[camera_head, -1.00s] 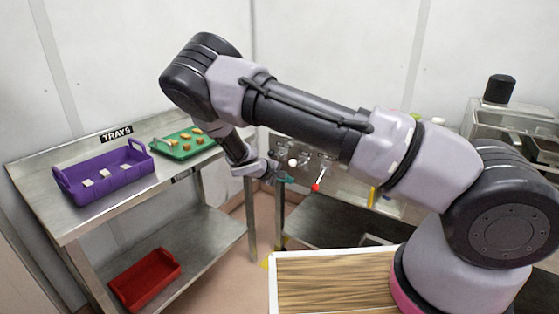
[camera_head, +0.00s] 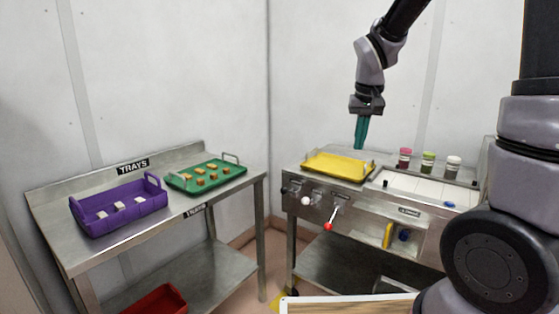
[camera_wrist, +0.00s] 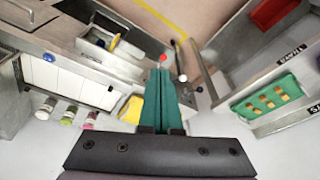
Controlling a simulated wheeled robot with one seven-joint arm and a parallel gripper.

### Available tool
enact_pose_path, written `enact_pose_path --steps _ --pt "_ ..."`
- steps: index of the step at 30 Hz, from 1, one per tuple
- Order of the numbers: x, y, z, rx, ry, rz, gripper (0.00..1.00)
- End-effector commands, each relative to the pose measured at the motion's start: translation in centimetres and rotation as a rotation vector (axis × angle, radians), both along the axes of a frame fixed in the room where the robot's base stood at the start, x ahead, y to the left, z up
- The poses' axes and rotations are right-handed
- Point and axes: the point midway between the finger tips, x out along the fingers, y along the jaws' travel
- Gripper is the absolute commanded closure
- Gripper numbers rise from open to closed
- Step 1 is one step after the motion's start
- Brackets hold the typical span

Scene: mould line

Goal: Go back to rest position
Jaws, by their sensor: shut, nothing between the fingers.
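The machine table holds a yellow tray (camera_head: 338,166), several jars (camera_head: 428,162) and a red-knobbed lever (camera_head: 328,226). The left table (camera_head: 155,245) carries a purple crate (camera_head: 122,209) and a green tray (camera_head: 206,177). A red bin (camera_head: 158,300) is below. Space around the gripper is clear.

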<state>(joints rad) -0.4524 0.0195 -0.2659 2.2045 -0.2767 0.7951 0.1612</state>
Motion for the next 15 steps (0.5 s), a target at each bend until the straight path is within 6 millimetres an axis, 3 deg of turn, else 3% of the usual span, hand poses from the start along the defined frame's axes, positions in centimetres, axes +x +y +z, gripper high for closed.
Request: enact_pose_path --steps 1,6,12,15 --pt "-1.4 -0.8 2.0 0.042 -0.03 -0.026 1.0" --pt "-6.1 -2.4 6.7 0.149 -0.117 -0.087 1.0" --pt "-12.2 -3.4 10.6 0.234 -0.234 -0.142 1.0" --pt "-14.7 -3.5 11.6 0.256 -0.284 -0.163 1.0"
